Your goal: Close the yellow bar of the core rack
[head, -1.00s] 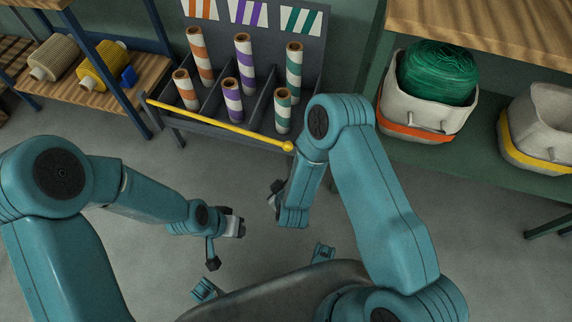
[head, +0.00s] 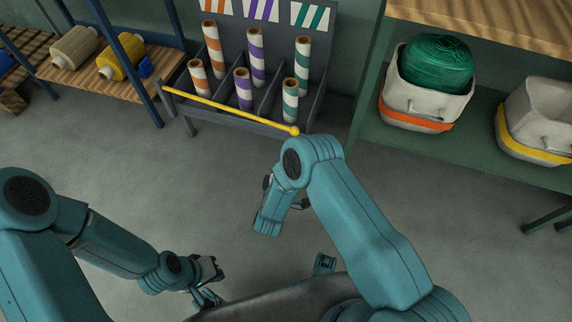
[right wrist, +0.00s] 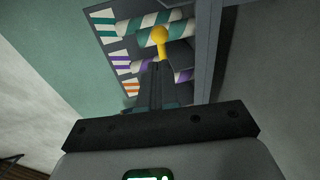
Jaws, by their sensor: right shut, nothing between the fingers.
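The grey core rack (head: 215,117) stands at the back centre in the head view, with several striped cores upright in its compartments. The yellow bar (head: 228,108) runs along the rack's front from the left post to a round knob (head: 294,131) at the right corner. In the right wrist view the knob (right wrist: 159,35) shows just beyond my fingertips. My right gripper (right wrist: 157,80) is shut and empty, pointing toward the knob, apart from it as far as I see. In the head view my right arm mostly hides it. My left gripper (head: 214,268) is low at left, away from the rack; its jaws are unclear.
A green shelf (head: 470,160) at right holds a white bin with an orange band (head: 415,105) and green netting (head: 437,65), and a yellow-banded bin (head: 535,120). A wooden shelf with spools (head: 122,57) stands at left. The floor before the rack is clear.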

